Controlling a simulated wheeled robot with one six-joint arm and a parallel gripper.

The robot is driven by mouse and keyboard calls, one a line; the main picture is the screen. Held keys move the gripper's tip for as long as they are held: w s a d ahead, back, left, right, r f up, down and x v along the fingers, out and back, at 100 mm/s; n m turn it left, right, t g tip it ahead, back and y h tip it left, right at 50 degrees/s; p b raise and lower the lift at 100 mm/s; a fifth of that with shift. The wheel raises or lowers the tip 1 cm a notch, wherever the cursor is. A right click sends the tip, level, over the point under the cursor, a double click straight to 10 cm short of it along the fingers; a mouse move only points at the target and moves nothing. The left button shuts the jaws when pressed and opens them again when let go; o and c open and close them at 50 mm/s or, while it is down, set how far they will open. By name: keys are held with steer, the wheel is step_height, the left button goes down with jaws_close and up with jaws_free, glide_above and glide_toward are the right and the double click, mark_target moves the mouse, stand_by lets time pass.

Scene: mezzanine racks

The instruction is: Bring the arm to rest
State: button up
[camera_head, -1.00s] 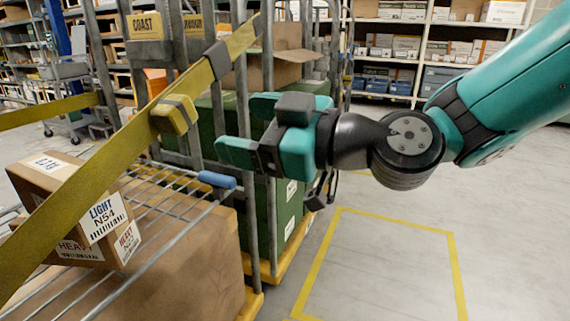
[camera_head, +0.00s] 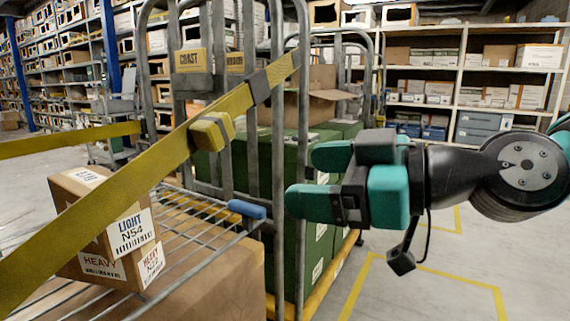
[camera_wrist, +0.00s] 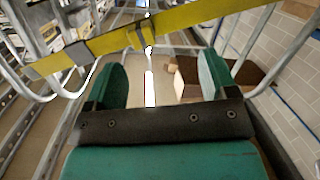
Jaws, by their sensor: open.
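My gripper (camera_head: 318,180) is teal and black. In the head view it is at the right of the cart, its fingers pointing left toward the cage posts. In the wrist view the two teal fingers (camera_wrist: 162,80) stand apart with nothing held between them. A yellow strap (camera_head: 120,175) with a yellow buckle (camera_head: 212,131) runs slantwise across the cart's front. The strap also shows beyond the fingers in the wrist view (camera_wrist: 95,45).
A cardboard box labelled LIGHT N54 (camera_head: 85,205) sits on a wire shelf with a blue-ended bar (camera_head: 246,209). Green crates (camera_head: 318,240) stand in the cage cart. Yellow floor lines (camera_head: 450,277) mark open floor at right. Racks line the back.

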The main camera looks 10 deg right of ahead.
steer(key=s+d+f+m+g+h, duration=0.3)
steer(key=s+f+m+g+h, duration=0.15)
steer(key=f, duration=0.25)
steer(key=s+d+f+m+g+h, duration=0.3)
steer(key=s+f+g+h, duration=0.25)
steer(key=f, duration=0.25)
step_height(320, 180, up, 26)
steer(key=t+p, duration=0.1)
steer(key=p, duration=2.4)
steer(key=shift+s+d+r+y+p, duration=0.15)
steer(key=shift+s+d+y+p, duration=0.05)
steer(key=shift+s+y+p, duration=0.2)
